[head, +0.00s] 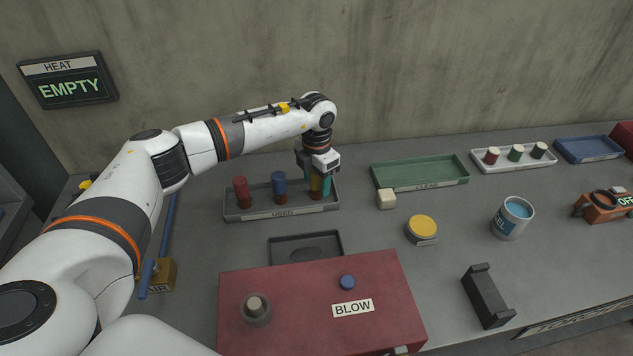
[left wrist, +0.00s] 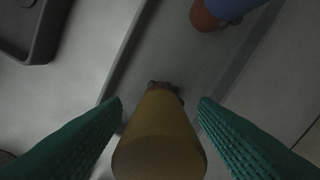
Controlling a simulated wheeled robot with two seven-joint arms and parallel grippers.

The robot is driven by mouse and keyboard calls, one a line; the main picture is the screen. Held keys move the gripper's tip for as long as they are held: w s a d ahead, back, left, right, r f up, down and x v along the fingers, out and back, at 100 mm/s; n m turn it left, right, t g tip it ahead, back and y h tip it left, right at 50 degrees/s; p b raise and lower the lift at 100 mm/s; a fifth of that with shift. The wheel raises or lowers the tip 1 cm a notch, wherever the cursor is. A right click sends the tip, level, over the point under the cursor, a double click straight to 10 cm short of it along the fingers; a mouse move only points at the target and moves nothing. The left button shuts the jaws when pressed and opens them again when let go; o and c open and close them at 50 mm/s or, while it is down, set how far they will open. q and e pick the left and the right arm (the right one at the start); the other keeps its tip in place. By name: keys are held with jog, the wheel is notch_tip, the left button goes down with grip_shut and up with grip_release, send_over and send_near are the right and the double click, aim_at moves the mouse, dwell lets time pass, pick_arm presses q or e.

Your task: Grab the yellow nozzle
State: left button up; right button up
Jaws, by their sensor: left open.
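The yellow nozzle (head: 316,184) stands in the grey tray labelled USED (head: 282,212), at its right end, mostly hidden by my left gripper in the head view. In the left wrist view the yellow nozzle (left wrist: 160,135) is seen from above, between the two green fingers. My left gripper (head: 318,182) points down over it and is open, with a finger on each side. Gaps show between fingers and nozzle in the left wrist view. My right gripper is in neither view.
A blue nozzle (head: 279,184) and a red nozzle (head: 241,192) stand left in the same tray. A red BLOW box (head: 320,310) is in front.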

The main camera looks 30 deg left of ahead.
pick_arm(q)
jog(key=shift+c, duration=0.5)
jog(key=c, duration=1)
jog(key=shift+r, duration=0.1)
